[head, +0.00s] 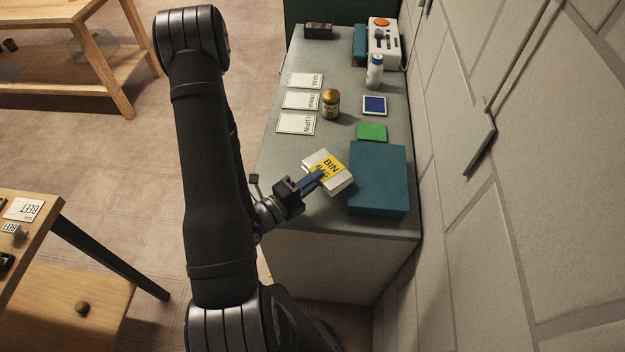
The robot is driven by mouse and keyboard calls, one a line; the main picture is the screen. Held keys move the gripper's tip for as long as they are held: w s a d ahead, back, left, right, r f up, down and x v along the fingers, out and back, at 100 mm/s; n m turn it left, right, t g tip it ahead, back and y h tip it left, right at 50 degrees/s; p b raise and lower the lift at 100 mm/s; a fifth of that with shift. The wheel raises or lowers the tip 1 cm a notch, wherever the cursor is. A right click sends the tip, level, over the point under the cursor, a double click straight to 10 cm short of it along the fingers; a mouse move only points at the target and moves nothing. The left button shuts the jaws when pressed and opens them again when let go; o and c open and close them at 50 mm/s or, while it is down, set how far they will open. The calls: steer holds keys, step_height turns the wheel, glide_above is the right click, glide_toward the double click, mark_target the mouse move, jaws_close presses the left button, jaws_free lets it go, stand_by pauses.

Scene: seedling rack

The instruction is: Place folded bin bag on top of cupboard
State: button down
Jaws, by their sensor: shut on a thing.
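The folded bin bag (337,162) is a small white packet with a yellow label reading "BIN BAG". My gripper (316,179) is shut on its near-left edge. The bag is over the grey-green top of the cupboard (275,209), near its front end and just left of a blue box. I cannot tell whether the bag touches the top or hangs a little above it. Part of the label is hidden by the fingers.
The blue box (378,178) stands close to the right of the bag. A green block (372,132), a gold-lidded jar (331,104), label cards (296,124) and a white bottle (374,72) stand farther back. A wall (500,190) borders the right side. The top's front-left corner is clear.

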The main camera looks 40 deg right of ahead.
steer(key=shift+f, duration=0.1)
steer(key=shift+f, duration=0.5)
steer(key=c, duration=1.3)
jaws_free()
steer(key=shift+r, duration=0.1)
steer(key=shift+r, duration=0.6)
steer(key=a, duration=1.2)
steer(key=shift+s, duration=0.3)
steer(key=shift+f, duration=0.1)
steer(key=shift+w+d, duration=0.15)
steer(key=shift+d, duration=2.7)
steer(key=shift+w+d, duration=0.15)
steer(key=shift+d, duration=2.7)
